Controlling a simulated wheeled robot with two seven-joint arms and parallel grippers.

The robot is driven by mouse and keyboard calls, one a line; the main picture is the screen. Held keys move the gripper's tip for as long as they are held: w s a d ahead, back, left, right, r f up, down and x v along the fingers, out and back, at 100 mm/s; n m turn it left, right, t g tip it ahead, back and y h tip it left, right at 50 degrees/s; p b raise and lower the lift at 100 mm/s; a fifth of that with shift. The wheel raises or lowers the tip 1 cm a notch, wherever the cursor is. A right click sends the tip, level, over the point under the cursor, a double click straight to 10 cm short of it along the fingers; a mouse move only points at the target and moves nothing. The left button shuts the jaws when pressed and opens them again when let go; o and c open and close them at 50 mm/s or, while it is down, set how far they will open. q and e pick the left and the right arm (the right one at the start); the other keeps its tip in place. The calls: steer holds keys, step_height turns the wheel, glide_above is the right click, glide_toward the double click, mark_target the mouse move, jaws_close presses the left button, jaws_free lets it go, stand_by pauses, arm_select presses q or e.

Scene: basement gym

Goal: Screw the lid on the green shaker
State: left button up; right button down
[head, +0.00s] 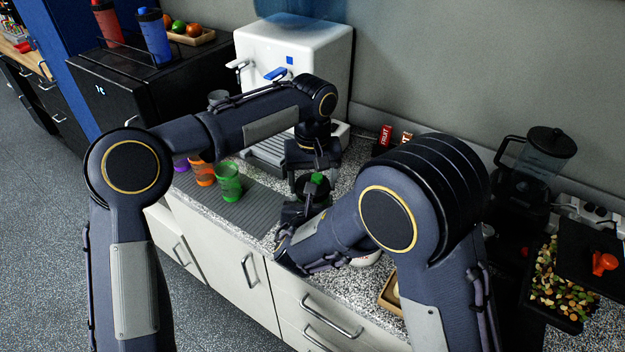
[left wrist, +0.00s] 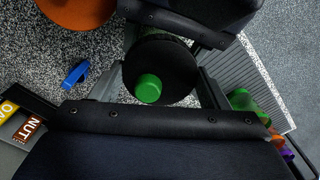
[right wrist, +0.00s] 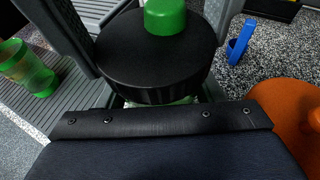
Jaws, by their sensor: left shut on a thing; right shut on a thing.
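A black lid with a green cap (head: 317,179) is at the counter's middle, between my two grippers. My left gripper (head: 314,172) is shut on the lid, which shows between its fingers in the left wrist view (left wrist: 180,78). My right gripper (head: 293,212) is shut lower down on the green shaker, whose pale green body (right wrist: 160,101) shows only as a strip under the lid (right wrist: 150,55) in the right wrist view. The lid sits over the shaker's mouth and looks roughly level. I cannot tell how far the thread is engaged. My fingers and the lid hide most of the body.
Green (head: 228,182), orange (head: 202,171) and purple cups stand on the grey ribbed mat (head: 260,215) to the left. A white water dispenser (head: 290,45) stands behind. A small blue object (right wrist: 239,42) and a large orange object (right wrist: 290,110) lie close by. A blender (head: 535,165) is right.

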arm_select(q)
steer(key=m, duration=0.9)
steer(key=o, duration=1.1)
steer(key=shift+r, duration=2.3)
steer(key=shift+c, duration=0.5)
